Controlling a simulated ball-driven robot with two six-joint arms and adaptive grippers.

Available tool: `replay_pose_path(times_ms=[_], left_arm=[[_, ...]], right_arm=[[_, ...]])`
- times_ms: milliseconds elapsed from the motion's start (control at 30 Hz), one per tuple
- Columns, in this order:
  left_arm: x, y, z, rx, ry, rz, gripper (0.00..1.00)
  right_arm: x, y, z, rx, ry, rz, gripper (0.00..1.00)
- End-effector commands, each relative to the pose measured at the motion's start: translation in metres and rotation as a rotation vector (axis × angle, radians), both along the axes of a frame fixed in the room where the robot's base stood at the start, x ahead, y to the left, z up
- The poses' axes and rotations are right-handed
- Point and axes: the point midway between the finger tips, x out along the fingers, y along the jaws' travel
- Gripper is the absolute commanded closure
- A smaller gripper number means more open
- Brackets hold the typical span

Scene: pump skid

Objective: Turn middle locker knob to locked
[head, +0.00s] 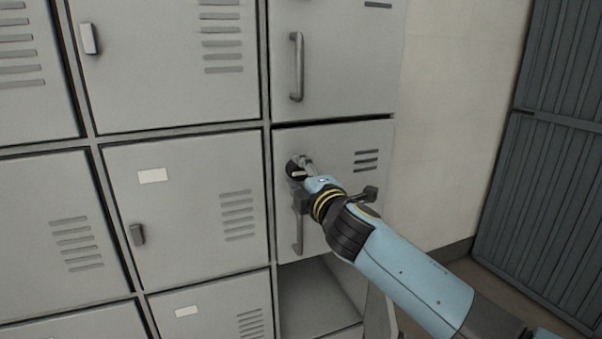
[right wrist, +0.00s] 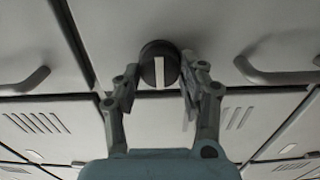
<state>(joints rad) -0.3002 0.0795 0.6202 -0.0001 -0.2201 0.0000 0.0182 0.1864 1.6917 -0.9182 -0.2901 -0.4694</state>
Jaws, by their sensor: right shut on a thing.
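The middle locker knob (head: 292,169) is a dark round knob on the middle door (head: 340,148) of the right locker column. In the right wrist view the knob (right wrist: 147,72) shows a pale bar across its face, upright in that picture. In the head view this bar lies nearly level. My right gripper (head: 303,167) is at the knob, partly covering it. In the right wrist view its two fingers (right wrist: 160,82) stand on either side of the knob, and it is shut on the knob. My left gripper is not in view.
A vertical bar handle (head: 298,238) sits just below the knob, near my right gripper. The door above has a similar handle (head: 297,66). An open compartment (head: 310,300) lies below the middle door. A pale wall (head: 450,120) and grey slatted doors (head: 550,170) are at the right.

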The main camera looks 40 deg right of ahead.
Motion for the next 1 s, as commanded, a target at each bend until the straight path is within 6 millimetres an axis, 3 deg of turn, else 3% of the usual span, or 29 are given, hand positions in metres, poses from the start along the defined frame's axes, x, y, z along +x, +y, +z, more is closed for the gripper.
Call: replay_pose_path(times_ms=[567, 600, 700, 733, 1000], left_arm=[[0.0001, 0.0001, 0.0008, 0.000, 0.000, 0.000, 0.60], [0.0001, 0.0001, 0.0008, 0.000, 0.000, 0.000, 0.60], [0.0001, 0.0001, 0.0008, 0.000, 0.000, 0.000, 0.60], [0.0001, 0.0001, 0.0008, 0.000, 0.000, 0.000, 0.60], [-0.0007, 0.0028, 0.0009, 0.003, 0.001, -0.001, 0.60]], right_arm=[[-0.0002, 0.0004, -0.0015, -0.028, 0.009, 0.001, 0.91], [-0.0002, 0.0004, -0.0015, -0.027, 0.008, 0.001, 0.53], [-0.0002, 0.0003, -0.0012, -0.027, 0.008, 0.001, 0.40], [-0.0002, 0.0003, -0.0012, -0.027, 0.008, 0.000, 0.36], [-0.0009, 0.0003, -0.0008, -0.027, 0.008, 0.000, 0.36]])
